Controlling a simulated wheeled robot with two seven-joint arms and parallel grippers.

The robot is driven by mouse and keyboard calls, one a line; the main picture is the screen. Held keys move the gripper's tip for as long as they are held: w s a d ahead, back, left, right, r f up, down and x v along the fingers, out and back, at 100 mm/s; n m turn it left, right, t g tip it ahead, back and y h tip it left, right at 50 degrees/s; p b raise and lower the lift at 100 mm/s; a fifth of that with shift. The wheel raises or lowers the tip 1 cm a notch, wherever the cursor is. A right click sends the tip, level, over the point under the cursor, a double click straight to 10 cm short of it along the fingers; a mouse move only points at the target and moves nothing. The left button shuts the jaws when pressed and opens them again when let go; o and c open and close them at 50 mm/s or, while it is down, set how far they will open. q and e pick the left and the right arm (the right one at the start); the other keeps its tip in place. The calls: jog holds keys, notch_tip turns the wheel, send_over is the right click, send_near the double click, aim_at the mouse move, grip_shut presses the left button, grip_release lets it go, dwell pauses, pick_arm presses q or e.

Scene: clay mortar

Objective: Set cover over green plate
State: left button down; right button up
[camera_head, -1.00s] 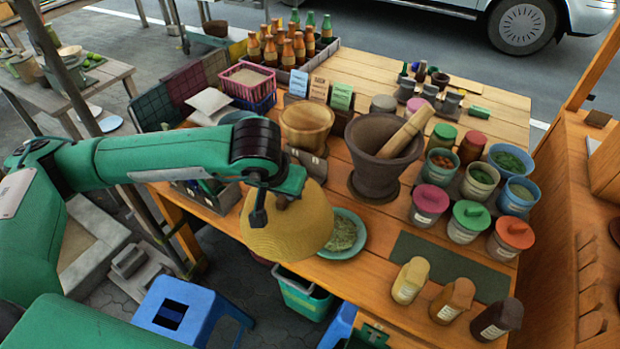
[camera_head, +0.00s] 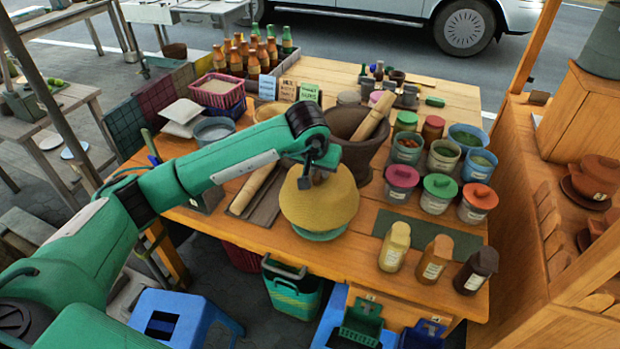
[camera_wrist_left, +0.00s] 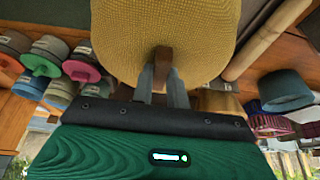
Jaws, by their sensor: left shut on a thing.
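The cover is a yellow woven dome (camera_head: 318,203). My left gripper (camera_head: 318,172) is shut on the knob at its top. The green plate (camera_head: 320,236) shows only as a rim below the dome's front edge; the rest of it is hidden. The cover looks to be over the plate, but I cannot tell whether it touches it. In the left wrist view the cover (camera_wrist_left: 165,35) fills the upper middle, with its brown knob (camera_wrist_left: 162,58) between the fingers of my gripper (camera_wrist_left: 163,75). My right gripper is not in view.
A large brown mortar (camera_head: 352,135) with a pestle stands right behind the cover. Lidded jars (camera_head: 437,193) and a dark green mat (camera_head: 428,236) lie to the right. Three labelled bottles (camera_head: 435,258) stand at the front right. A rolling pin (camera_head: 252,188) lies to the left.

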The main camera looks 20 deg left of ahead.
pick_arm(q)
jog(key=shift+w+f, duration=0.2)
jog(key=shift+w, duration=0.2)
jog(key=shift+f, duration=0.25)
jog(key=shift+f+b, duration=0.9)
jog(key=shift+f, duration=1.1)
jog(key=shift+f+b, duration=2.05)
jog(key=shift+f, duration=0.35)
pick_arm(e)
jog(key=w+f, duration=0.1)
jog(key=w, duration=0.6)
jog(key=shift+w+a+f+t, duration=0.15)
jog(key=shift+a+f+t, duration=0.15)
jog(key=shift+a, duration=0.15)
pick_arm(q)
jog(key=c, duration=1.3)
grip_release()
